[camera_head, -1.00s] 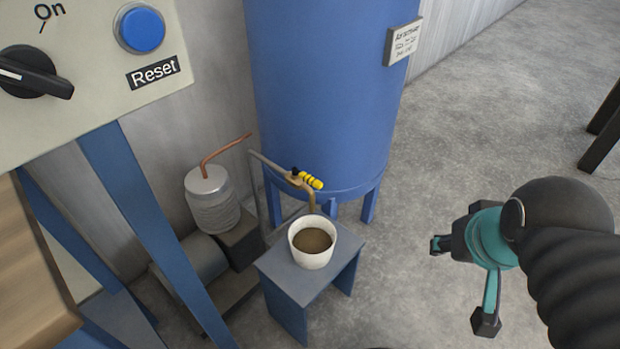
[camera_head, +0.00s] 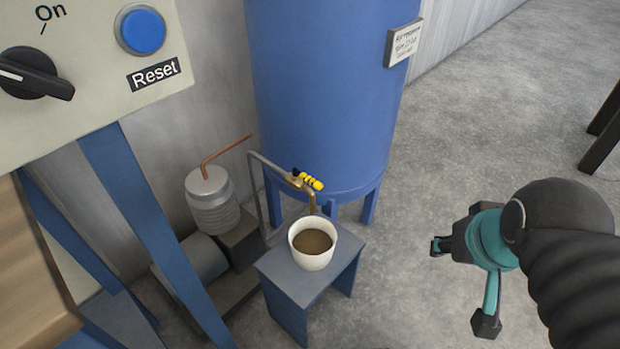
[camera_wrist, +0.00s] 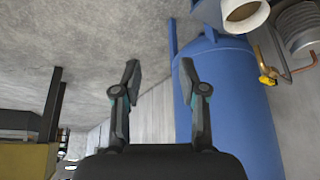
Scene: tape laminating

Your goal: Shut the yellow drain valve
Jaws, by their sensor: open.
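The yellow drain valve handle (camera_head: 312,182), with black bands, sits on a brass pipe fitting in front of the blue tank (camera_head: 325,90). The brass spout (camera_head: 312,202) points down over a white cup of brown liquid (camera_head: 313,243). In the wrist view the yellow handle (camera_wrist: 266,80) shows at the right, beside the tank. My gripper (camera_head: 462,283) is at the right of the head view, well apart from the valve. Its two fingers also show spread and empty in the wrist view (camera_wrist: 159,85). Whether liquid flows is too small to tell.
The cup stands on a small blue-grey stool (camera_head: 310,282). A silver canister with a copper pipe (camera_head: 211,200) stands left of the valve. A control panel (camera_head: 95,115) and blue frame legs (camera_head: 150,215) occupy the left. Open concrete floor (camera_head: 470,130) lies between tank and arm.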

